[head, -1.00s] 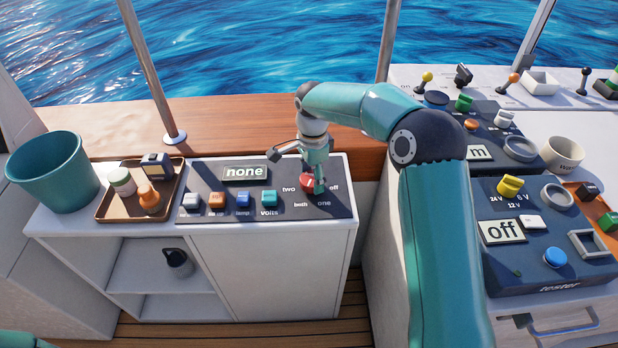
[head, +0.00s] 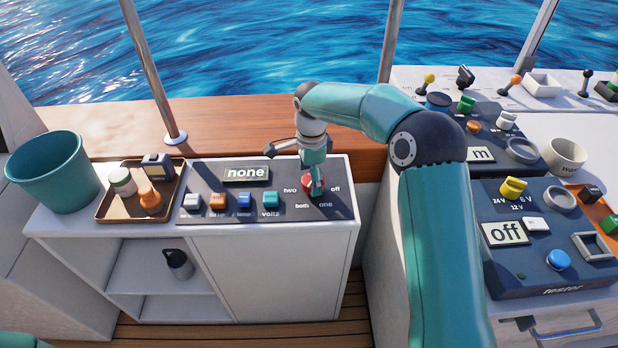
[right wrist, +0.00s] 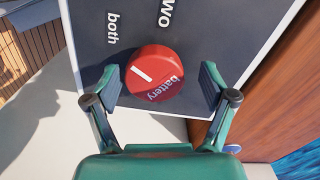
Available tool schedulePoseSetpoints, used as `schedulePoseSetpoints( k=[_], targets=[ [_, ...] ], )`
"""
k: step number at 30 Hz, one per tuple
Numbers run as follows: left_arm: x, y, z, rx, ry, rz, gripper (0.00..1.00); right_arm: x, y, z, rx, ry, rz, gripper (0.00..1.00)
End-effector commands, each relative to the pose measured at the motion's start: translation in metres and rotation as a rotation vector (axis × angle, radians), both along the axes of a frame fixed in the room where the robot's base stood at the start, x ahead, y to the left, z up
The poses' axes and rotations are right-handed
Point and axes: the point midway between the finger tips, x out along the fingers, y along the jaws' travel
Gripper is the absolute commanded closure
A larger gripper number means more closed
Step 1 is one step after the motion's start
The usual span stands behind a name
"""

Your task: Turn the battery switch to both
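The battery switch is a red round knob (head: 322,184) at the right end of the dark panel (head: 181,214) on the white cabinet. Labels two, off, both and one surround it. The display (head: 246,174) reads "none". In the right wrist view the knob (right wrist: 165,66) has a white mark slanting to the upper left, roughly on the side of "both". My right gripper (head: 316,190) is down at the knob. In its wrist view the gripper (right wrist: 157,88) is open, one finger on each side, with a gap clearly visible on the right. My left gripper is out of view.
On the same panel are several coloured buttons (head: 244,200). To the left are a brown tray (head: 112,213) with small items and a teal bucket (head: 55,180). A tester panel (head: 510,270) stands at the right.

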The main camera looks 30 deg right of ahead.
Motion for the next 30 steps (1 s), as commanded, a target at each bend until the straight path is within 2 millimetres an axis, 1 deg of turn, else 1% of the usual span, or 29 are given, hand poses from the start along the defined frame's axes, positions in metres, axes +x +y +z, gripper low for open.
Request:
schedulePoseSetpoints(
  k=[9, 11, 14, 17, 27, 30],
  targets=[
    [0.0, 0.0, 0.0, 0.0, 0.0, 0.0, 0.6, -0.002, -0.002, 0.0, -0.003, 0.006, -0.001, 0.14],
    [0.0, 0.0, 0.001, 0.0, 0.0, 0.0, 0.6, -0.002, -0.002, 0.002, -0.003, 0.006, -0.001, 0.14],
    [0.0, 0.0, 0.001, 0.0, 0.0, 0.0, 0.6, -0.001, -0.003, 0.011, -0.003, 0.006, -0.002, 0.14],
    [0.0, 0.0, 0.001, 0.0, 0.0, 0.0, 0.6, -0.001, -0.003, 0.026, -0.004, 0.003, -0.002, 0.14],
    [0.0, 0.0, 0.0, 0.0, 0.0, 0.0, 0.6, 0.001, -0.002, 0.092, -0.002, 0.001, -0.001, 0.14],
    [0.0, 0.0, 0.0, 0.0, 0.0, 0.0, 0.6, 0.002, -0.002, 0.105, -0.003, 0.003, -0.001, 0.14]
  ],
)
